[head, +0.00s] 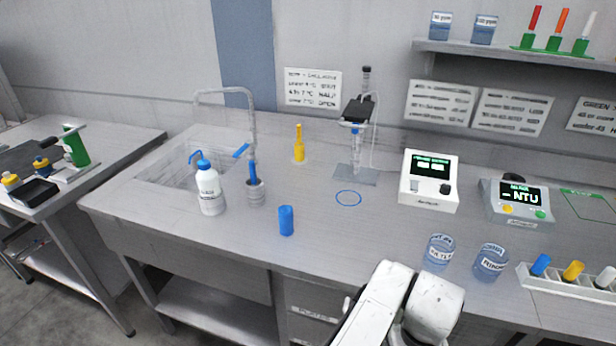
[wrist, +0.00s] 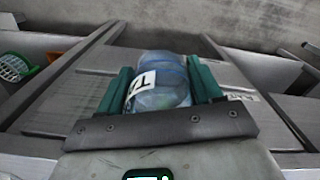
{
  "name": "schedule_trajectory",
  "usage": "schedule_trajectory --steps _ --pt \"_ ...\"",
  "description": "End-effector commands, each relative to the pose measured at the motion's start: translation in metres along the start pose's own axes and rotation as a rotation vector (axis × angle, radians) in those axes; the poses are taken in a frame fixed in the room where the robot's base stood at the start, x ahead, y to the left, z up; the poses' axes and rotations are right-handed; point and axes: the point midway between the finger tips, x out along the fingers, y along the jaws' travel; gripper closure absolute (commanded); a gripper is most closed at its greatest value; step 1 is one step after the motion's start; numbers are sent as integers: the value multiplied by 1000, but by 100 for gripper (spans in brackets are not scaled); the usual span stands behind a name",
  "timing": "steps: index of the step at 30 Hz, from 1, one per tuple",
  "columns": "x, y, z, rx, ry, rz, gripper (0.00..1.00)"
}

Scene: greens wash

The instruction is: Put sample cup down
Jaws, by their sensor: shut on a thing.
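In the wrist view my gripper (wrist: 158,78) has its two green fingers on either side of a clear bluish sample cup (wrist: 165,97). It is shut on the cup. The cup has a white label with dark letters, partly cut off by my gripper, which hides its lower part. Whether the cup touches a surface cannot be told. In the head view only my white arm shows at the bottom, and neither my gripper nor the held cup can be made out.
Two clear labelled cups, one (head: 439,252) left of the other (head: 490,263), stand on the grey bench (head: 330,240) near its front edge. A rack (head: 560,284) with coloured caps is right of them. A blue cylinder (head: 286,220) stands further left.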

Motion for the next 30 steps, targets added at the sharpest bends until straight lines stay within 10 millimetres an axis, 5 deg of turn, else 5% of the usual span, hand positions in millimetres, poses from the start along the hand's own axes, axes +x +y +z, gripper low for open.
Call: schedule_trajectory --steps 3,9,30 --pt "32 1 9 -2 -5 4 69" --pt "59 3 16 7 -2 2 69" --pt "59 3 14 18 5 -4 69"
